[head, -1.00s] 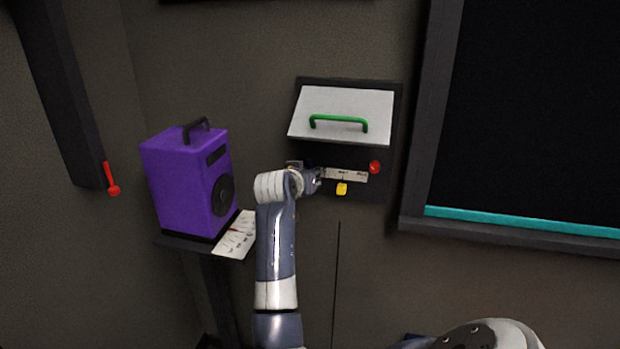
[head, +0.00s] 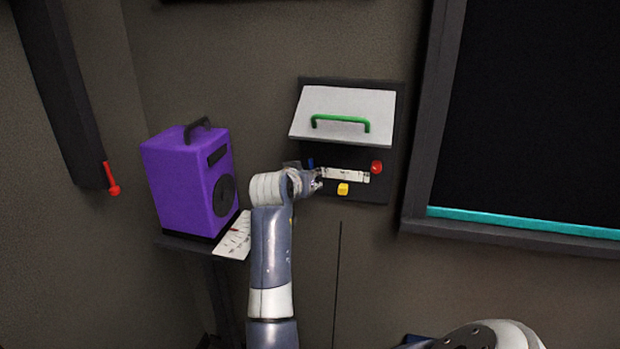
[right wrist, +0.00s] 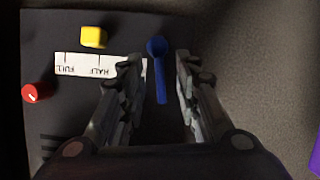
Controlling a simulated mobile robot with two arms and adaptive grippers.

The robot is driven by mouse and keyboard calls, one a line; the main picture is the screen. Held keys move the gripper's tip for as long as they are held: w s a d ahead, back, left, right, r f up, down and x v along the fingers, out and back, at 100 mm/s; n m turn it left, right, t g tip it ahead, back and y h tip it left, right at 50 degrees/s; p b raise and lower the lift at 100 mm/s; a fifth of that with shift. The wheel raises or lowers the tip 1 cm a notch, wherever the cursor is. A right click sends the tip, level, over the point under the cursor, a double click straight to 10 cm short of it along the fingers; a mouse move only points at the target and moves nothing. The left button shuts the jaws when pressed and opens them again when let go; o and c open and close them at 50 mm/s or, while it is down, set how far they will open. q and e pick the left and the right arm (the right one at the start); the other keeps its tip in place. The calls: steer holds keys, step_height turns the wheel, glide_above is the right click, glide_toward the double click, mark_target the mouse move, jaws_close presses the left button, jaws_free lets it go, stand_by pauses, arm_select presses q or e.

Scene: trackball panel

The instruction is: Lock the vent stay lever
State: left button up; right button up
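The blue lever (right wrist: 159,70) is on the dark panel (head: 345,194). In the right wrist view it lies between the fingers of my right gripper (right wrist: 159,64), with a visible gap on each side. The gripper is open. In the head view my right gripper (head: 314,181) is at the panel's lower left, and only a bit of the blue lever (head: 310,162) shows above it. A white scale strip (right wrist: 84,67) reading FULL and HALF lies beside the lever. The silver flap (head: 343,104) with a green handle (head: 340,123) tilts outward above. My left gripper is not in view.
A yellow block (head: 343,189) and a red knob (head: 377,167) sit on the panel near the strip. A purple speaker-like box (head: 180,185) and a paper (head: 235,238) are on a shelf at left. A red lever (head: 111,178) is farther left. A dark framed window is at right.

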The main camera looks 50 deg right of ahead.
steer(key=v, duration=0.5)
stand_by(0.4)
